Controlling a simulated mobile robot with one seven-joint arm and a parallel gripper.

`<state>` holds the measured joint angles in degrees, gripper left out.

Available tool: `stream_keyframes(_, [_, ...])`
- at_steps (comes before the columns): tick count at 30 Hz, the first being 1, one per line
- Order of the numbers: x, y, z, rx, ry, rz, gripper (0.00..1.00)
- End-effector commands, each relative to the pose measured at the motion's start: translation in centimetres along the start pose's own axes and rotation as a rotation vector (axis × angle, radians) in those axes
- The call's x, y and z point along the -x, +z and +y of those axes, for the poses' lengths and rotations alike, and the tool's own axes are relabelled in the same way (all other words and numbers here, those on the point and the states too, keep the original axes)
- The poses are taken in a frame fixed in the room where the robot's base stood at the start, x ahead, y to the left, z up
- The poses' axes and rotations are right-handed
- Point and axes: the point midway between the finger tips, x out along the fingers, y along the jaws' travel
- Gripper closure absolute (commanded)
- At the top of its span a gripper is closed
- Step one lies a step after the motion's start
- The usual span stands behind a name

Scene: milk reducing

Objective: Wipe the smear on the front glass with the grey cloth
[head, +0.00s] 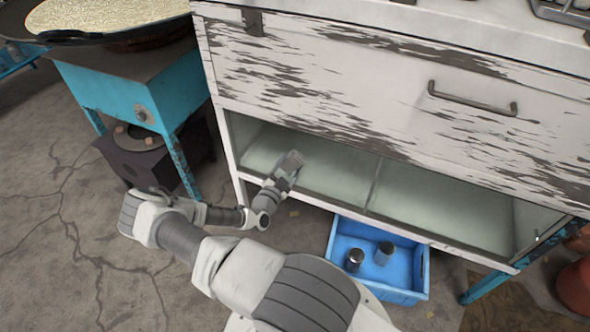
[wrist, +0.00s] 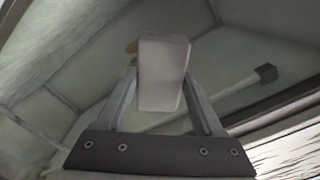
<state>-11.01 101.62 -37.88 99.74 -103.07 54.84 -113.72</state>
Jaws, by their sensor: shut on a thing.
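My gripper (head: 288,170) is at the left half of the low cabinet opening, at the end of my outstretched arm. In the wrist view its two fingers (wrist: 160,100) are shut on a pale grey, block-like folded piece, the grey cloth (wrist: 163,72). The cloth also shows as a small grey patch in the head view (head: 293,158). The front glass (head: 325,172) appears as a pale greenish pane under the drawer. I cannot make out a smear on it. I cannot tell whether the cloth touches the glass.
A worn white drawer front with a metal handle (head: 472,100) is above the opening. A blue crate (head: 343,262) with two metal cups stands on the floor below. A turquoise stand (head: 130,95) with a wide pan (head: 60,35) is at the left. Cracked floor lies open at lower left.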

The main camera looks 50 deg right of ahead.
Motion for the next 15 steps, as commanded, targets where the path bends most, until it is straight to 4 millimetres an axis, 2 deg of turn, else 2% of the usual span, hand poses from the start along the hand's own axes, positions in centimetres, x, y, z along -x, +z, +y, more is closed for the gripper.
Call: stream_keyframes(15, [0.0, 2.4, -3.1, -0.002, -0.009, 0.000, 0.75])
